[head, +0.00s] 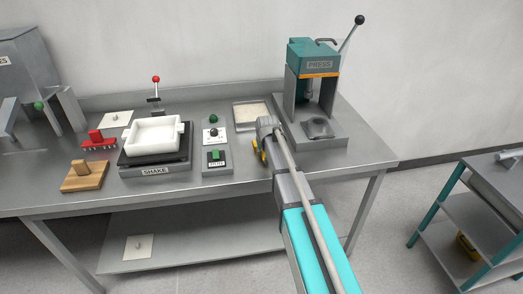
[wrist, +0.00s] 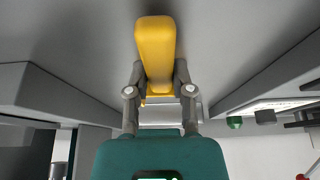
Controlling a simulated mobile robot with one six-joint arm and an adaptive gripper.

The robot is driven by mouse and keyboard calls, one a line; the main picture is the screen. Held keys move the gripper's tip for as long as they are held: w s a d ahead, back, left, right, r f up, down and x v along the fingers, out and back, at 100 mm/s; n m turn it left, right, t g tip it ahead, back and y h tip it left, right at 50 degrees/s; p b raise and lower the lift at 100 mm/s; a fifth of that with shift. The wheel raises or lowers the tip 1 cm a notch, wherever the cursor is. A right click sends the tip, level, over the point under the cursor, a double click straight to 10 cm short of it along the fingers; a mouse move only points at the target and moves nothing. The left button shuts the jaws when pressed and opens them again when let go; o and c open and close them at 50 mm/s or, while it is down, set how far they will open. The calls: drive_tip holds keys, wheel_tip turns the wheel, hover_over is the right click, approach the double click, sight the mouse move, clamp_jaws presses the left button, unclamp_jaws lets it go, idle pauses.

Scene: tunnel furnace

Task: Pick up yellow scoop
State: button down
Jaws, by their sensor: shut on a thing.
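The yellow scoop (wrist: 155,45) is between the two fingers of my gripper (wrist: 160,84) in the wrist view. The fingers are shut on it, one on each side, and its broad yellow end points away from the teal gripper body. In the head view only small yellow parts of the scoop (head: 257,146) show beside my arm, near the front of the bench between the control panel and the press. My arm hides most of the scoop and gripper there. I cannot tell from these views how far the scoop is from the bench top.
A shallow metal tray of pale material (head: 251,114) lies behind my arm's end. The teal press (head: 314,67) stands to the right. A control panel (head: 215,143), the shaker with a white tray (head: 154,136), a red tool (head: 97,139) and a wooden block (head: 84,177) are left.

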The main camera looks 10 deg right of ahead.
drive_tip(key=shift+r, duration=0.1)
wheel_tip(320, 180, up, 3)
drive_tip(key=p, duration=0.2)
drive_tip(key=shift+f+p, duration=0.2)
drive_tip(key=shift+p, duration=0.2)
drive_tip(key=s+r+p, duration=0.1)
drive_tip(key=r+p, duration=0.1)
drive_tip(key=s+r+p, duration=0.4)
drive_tip(key=shift+d+r+p, duration=0.3)
drive_tip(key=shift+d, duration=0.05)
drive_tip(key=s+d+r+p, duration=0.1)
drive_tip(key=s+r+p, duration=0.2)
drive_tip(key=s, duration=0.6)
drive_tip(key=shift+r+p, duration=0.3)
drive_tip(key=shift+w, duration=0.15)
